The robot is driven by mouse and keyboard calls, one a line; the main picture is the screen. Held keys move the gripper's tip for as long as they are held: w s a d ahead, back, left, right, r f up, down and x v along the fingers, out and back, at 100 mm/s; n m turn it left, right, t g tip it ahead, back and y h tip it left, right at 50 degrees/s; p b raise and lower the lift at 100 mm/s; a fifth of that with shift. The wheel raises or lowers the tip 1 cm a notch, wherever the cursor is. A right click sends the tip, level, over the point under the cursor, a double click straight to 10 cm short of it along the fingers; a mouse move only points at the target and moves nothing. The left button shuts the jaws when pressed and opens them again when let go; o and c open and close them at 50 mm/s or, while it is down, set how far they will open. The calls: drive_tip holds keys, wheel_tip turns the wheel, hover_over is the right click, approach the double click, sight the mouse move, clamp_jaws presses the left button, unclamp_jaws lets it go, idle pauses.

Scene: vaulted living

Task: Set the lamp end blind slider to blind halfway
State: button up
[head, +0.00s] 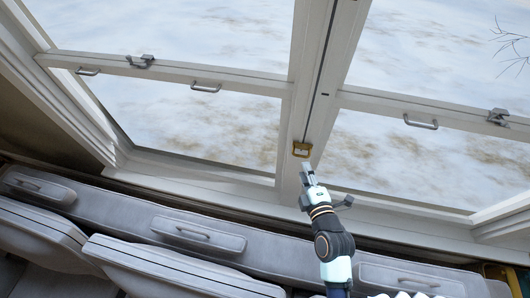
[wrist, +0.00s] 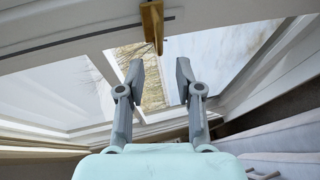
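A brass slider (head: 302,149) sits at the lower end of a dark slot on the pale post between two windows. It looks like a small squarish loop. It also shows in the wrist view at the top centre, as a brass piece (wrist: 152,25) hanging from the dark slot. My gripper (head: 308,172) is just below the slider in the head view, apart from it. In the wrist view my gripper (wrist: 159,72) is open, with nothing between its two fingers. The slider is beyond the fingertips there. I cannot tell whether this is the lamp end; no lamp is clearly visible.
Window frames with metal handles (head: 206,88) and latches (head: 141,62) flank the post. A grey padded ledge (head: 190,238) with pull handles runs below the windows. Grey seat backs (head: 165,270) stand at lower left. A brass-coloured object (head: 495,275) is partly visible at lower right.

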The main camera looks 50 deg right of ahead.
sight(301, 156)
drive_tip(key=x, duration=0.7)
drive_tip(key=shift+d+p, duration=0.4)
drive_tip(key=shift+d, duration=0.05)
clamp_jaws()
